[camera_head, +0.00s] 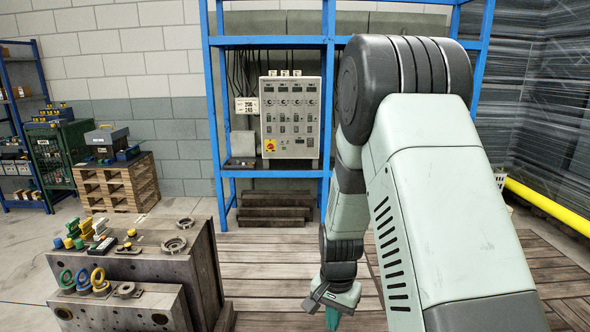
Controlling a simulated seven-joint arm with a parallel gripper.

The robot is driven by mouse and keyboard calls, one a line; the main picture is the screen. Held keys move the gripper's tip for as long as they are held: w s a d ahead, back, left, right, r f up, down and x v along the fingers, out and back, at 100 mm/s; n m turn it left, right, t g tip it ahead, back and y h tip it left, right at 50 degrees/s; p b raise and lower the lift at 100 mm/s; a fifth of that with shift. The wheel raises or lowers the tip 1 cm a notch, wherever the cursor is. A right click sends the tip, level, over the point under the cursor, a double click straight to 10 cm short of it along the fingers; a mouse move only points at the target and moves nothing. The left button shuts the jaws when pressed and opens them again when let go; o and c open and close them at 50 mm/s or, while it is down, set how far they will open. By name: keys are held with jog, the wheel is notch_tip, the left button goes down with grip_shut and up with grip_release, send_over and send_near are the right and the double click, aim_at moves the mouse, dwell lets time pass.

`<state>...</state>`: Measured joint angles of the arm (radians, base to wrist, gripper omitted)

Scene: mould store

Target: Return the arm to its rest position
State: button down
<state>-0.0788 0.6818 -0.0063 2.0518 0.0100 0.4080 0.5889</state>
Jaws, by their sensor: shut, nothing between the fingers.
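My arm fills the right half of the head view, rising to a large dark joint at the top and bending down on the far side. My gripper (332,320) hangs at the end of it, low in the picture and right of centre, pointing down. Its teal fingers are together with nothing between them, and the tips reach the bottom edge of the picture. The gripper is over the slatted wooden floor (270,262), apart from the mould blocks at the left.
Steel mould blocks (135,268) at lower left carry rings, coloured handles and small parts. Behind stand a blue rack (213,130) with a control cabinet (290,118), and a wooden pallet stack (112,188). A yellow rail (550,208) runs at right. Floor between blocks and gripper is clear.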

jog(key=shift+f, duration=2.35)
jog(key=shift+f, duration=0.9)
dwell(0.4)
jog(key=shift+r, duration=3.55)
